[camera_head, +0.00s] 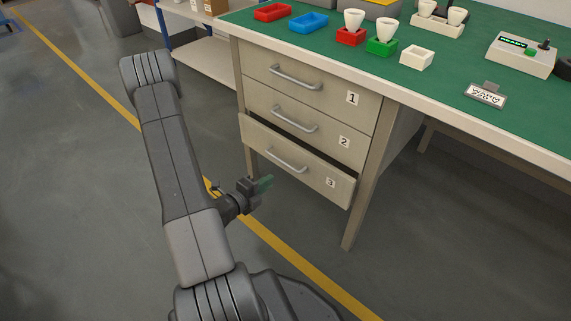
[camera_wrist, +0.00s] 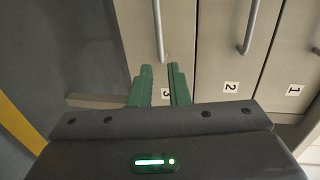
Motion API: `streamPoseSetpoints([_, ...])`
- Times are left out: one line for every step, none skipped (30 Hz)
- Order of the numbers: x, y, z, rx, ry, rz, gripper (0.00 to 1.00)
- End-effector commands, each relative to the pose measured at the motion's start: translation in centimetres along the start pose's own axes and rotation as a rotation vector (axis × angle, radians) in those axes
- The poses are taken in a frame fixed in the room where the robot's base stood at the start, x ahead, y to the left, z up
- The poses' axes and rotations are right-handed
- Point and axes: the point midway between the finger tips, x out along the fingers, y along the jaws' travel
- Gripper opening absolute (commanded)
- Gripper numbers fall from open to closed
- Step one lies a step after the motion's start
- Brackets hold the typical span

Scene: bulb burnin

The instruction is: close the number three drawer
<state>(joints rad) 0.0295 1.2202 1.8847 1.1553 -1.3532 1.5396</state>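The number three drawer (camera_head: 319,180) is the lowest of the stack under the bench and stands partly pulled out, with a dark gap above its front. Its bar handle (camera_head: 287,161) also shows in the wrist view (camera_wrist: 158,30), beyond the fingertips. The drawer's label is partly hidden by my fingers there. My gripper (camera_head: 266,183) has green fingers and is in front of this drawer, to the lower left of the handle in the head view. In the wrist view my gripper (camera_wrist: 160,70) has a gap between its fingers, with nothing held.
The number two drawer (camera_head: 310,124) and number one drawer (camera_head: 325,88) above look shut. The green bench top (camera_head: 450,75) holds trays, bulb holders and a control box. A bench leg (camera_head: 354,222) stands right of the drawer. The floor in front is clear.

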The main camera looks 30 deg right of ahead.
Motion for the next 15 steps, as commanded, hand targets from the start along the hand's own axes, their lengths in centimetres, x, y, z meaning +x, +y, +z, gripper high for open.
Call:
streamPoseSetpoints([0.8,-0.2,-0.2,0.000,0.006,0.001,0.15])
streamPoseSetpoints([1.2,-0.2,-0.2,0.000,0.005,0.001,0.15])
streamPoseSetpoints([1.9,-0.2,-0.2,0.001,0.006,0.001,0.15])
streamPoseSetpoints([2.5,-0.2,-0.1,0.001,0.005,0.001,0.15])
streamPoseSetpoints([3.0,-0.2,-0.2,0.001,0.006,0.002,0.15])
streamPoseSetpoints([3.8,-0.2,-0.2,0.001,0.006,0.002,0.15])
streamPoseSetpoints([4.4,-0.2,-0.2,0.001,0.006,0.001,0.15])
streamPoseSetpoints([4.9,-0.2,-0.2,0.001,0.006,0.001,0.15])
streamPoseSetpoints([5.8,-0.2,-0.1,0.001,0.005,0.000,0.15])
streamPoseSetpoints([6.3,-0.2,-0.2,0.001,0.006,0.001,0.15])
streamPoseSetpoints([6.9,-0.2,-0.2,0.000,0.005,0.001,0.15])
streamPoseSetpoints([7.7,-0.2,-0.2,0.001,0.005,0.002,0.15])
streamPoseSetpoints([8.2,-0.1,-0.1,0.001,0.005,0.002,0.15])
streamPoseSetpoints([8.8,-0.2,-0.1,0.002,0.004,0.001,0.15])
streamPoseSetpoints([9.4,-0.2,-0.1,0.000,0.004,0.001,0.15])
